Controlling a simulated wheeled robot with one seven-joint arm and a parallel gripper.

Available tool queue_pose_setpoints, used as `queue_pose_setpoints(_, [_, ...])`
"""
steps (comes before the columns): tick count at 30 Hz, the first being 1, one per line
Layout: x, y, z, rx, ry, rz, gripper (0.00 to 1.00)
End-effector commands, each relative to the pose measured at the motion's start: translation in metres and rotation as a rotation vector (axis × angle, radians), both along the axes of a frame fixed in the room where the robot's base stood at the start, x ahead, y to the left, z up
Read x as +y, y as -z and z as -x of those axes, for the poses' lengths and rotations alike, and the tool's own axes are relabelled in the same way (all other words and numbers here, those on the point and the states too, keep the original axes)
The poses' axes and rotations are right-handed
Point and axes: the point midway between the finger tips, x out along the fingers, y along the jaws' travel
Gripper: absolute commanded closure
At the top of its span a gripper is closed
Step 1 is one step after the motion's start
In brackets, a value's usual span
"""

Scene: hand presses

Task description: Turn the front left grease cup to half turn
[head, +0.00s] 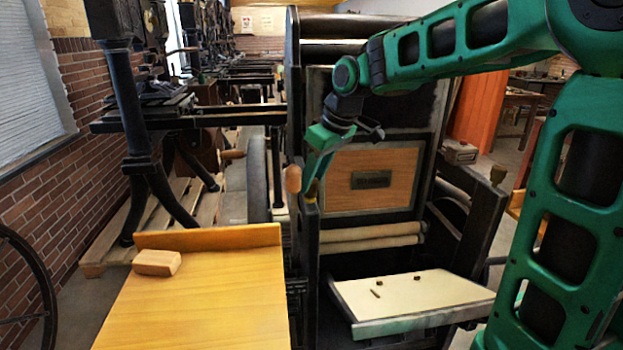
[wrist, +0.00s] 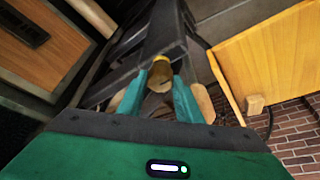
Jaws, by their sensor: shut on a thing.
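The front left grease cup (head: 311,190) is a small brass-coloured cup on top of the dark front left post of the press. It is mostly hidden by my gripper (head: 315,178) in the head view. In the wrist view the cup (wrist: 160,69) shows between the two green fingertips of my gripper (wrist: 160,78). The fingers are shut on it from both sides. No mark for its turn angle can be read. A second brass cup (head: 498,174) sits on the front right post, apart from my gripper.
A rounded wooden handle (head: 293,178) stands close to the left of my gripper. A yellow wooden table (head: 205,300) with a small wood block (head: 157,262) is at the front left. A pale tilted board (head: 440,290) with small pieces lies low at right.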

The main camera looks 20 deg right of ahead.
Motion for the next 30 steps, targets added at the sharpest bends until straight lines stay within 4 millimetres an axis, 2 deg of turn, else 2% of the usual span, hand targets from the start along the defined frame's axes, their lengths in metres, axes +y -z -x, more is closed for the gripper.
queue_pose_setpoints(7, [-0.0004,-0.0027,-0.0032,-0.011,0.002,-0.001,0.91])
queue_pose_setpoints(8, [-0.0004,-0.0027,-0.0032,-0.011,0.002,-0.001,0.66])
queue_pose_setpoints(10, [-0.0005,-0.0023,-0.0027,-0.009,0.002,-0.001,0.50])
queue_pose_setpoints(30, [0.0000,0.0004,-0.0005,0.000,-0.051,0.000,0.50])
